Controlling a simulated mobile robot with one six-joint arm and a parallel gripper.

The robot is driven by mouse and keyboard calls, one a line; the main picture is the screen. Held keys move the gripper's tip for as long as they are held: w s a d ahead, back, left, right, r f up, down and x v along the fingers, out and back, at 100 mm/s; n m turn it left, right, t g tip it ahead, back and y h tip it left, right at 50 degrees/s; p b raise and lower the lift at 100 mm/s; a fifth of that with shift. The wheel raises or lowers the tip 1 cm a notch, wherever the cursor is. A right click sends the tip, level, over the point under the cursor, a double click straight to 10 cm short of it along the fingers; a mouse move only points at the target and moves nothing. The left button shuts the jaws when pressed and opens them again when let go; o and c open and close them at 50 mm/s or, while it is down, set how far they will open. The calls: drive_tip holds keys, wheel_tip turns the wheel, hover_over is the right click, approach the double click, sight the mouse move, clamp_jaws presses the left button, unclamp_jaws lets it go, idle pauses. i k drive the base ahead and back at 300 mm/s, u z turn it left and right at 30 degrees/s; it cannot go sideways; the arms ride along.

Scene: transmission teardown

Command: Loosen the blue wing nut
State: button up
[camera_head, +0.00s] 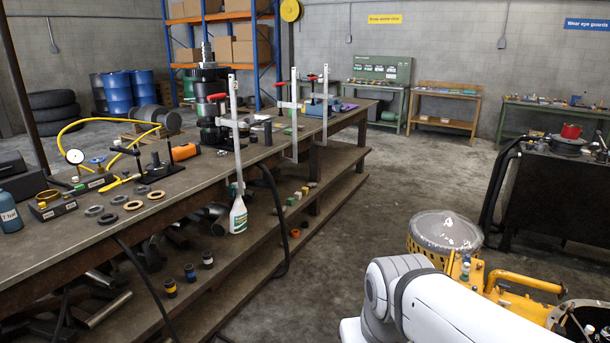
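I cannot make out a blue wing nut for certain. A small blue part (97,160) lies on the long workbench near a pressure gauge, too small to identify. A small bluish part (465,259) sits on the yellow machine (497,284) at the lower right. My white arm covers the bottom right, in front of part of the yellow machine. My gripper is outside the picture, so its state is hidden.
The long workbench (200,172) runs along the left with clamps, rings and a hose. A round metal-lidded yellow bin (446,231) stands behind my arm. A dark cart (562,190) is at the right. The concrete floor (390,190) between is clear.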

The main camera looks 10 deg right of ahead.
sight(502, 287)
drive_tip(key=u, duration=0.05)
drive_tip(key=i, duration=3.2)
drive_tip(key=z, duration=1.5)
drive_tip(key=i, duration=1.95)
drive_tip(key=z, duration=1.95)
